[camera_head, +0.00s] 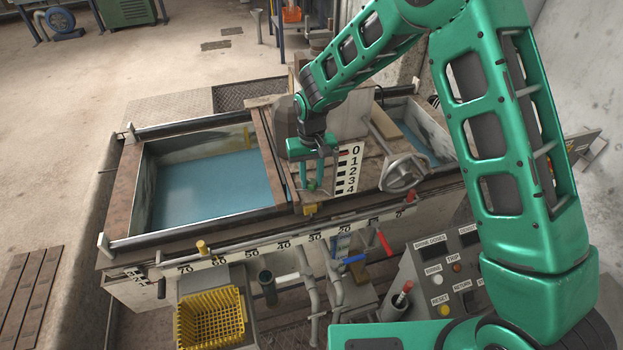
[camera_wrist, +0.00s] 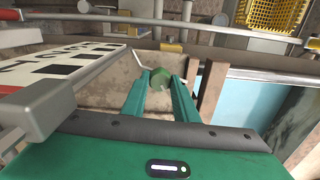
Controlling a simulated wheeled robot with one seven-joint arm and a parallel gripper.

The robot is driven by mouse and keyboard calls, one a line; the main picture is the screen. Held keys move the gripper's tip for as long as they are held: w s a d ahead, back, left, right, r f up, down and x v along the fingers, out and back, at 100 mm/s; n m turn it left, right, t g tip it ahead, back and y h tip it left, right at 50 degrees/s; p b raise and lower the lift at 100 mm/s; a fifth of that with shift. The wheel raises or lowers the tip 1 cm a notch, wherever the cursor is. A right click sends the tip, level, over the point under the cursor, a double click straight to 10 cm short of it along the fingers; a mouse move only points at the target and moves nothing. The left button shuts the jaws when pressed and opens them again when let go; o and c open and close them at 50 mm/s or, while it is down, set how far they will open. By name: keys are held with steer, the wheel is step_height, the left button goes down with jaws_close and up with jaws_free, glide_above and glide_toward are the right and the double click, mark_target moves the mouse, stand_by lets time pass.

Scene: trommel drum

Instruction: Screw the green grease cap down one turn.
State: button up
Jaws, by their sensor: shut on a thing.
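The green grease cap (camera_wrist: 160,77) shows between my fingertips in the wrist view, small and round. My gripper (camera_wrist: 163,84) is shut on it, with one green finger on each side. In the head view my gripper (camera_head: 313,185) points down beside the black and white number scale, near the front edge of the machine. The cap is hard to make out there, as the fingers cover most of it. What lies under the cap is hidden.
The number scale (camera_head: 349,168) stands close on the right of my gripper, and a grey handwheel (camera_head: 404,173) is further right. A tank of blue liquid (camera_head: 210,190) lies to the left. A yellow basket (camera_head: 211,318) and a control panel (camera_head: 440,270) are in front.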

mark_target(312, 181)
steer(key=m, duration=0.5)
steer(key=shift+w+r+m, duration=0.1)
steer(key=shift+w+m, duration=0.1)
steer(key=shift+m, duration=0.2)
stand_by(0.4)
steer(key=o, duration=1)
steer(key=shift+o, duration=0.3)
steer(key=shift+s, duration=0.1)
step_height(312, 181, up, 11)
steer(key=shift+f, duration=0.2)
